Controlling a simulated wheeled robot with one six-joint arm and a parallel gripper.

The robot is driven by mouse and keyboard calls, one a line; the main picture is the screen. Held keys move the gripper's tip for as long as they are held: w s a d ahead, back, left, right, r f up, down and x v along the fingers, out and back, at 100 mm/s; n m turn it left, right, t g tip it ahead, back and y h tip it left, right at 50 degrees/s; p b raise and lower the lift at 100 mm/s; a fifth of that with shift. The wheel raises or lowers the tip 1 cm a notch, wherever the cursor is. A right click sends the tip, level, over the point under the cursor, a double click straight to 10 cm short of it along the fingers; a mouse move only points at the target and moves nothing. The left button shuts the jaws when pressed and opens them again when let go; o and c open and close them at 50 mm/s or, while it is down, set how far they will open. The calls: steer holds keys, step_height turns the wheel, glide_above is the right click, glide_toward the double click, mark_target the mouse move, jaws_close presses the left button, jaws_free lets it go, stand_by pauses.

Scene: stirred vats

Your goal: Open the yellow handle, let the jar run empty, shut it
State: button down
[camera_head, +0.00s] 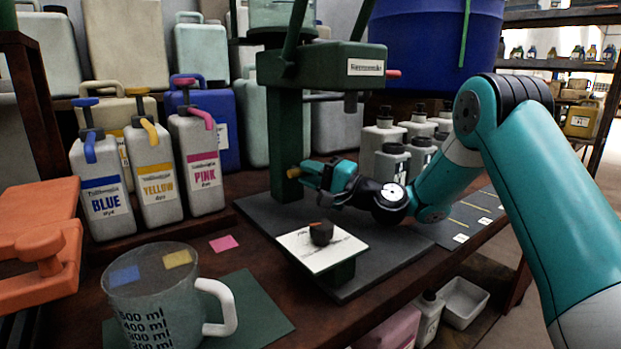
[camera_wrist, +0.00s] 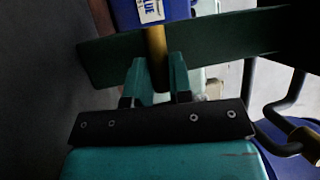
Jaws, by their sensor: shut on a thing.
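The yellow handle (camera_head: 294,172) sticks out at the front of the green stand's column; in the wrist view it is a yellow bar (camera_wrist: 156,42) running between my fingers. My gripper (camera_head: 308,172) reaches in from the right and is shut on it, its fingertips (camera_wrist: 161,75) on either side. A clear jar (camera_head: 283,14) sits on top of the green stand (camera_head: 330,66), cut off by the picture's top edge. I cannot tell its liquid level, and no stream shows.
A measuring jug (camera_head: 158,290) stands on a green mat at front left. Blue (camera_head: 104,190), yellow (camera_head: 155,180) and pink (camera_head: 197,165) dye bottles stand behind it. A white plate (camera_head: 322,249) with a small dark object lies below my gripper. Several grey bottles (camera_head: 384,140) stand behind my wrist.

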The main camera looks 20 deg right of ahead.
steer(key=c, duration=1)
jaws_free()
steer(key=shift+c, duration=0.2)
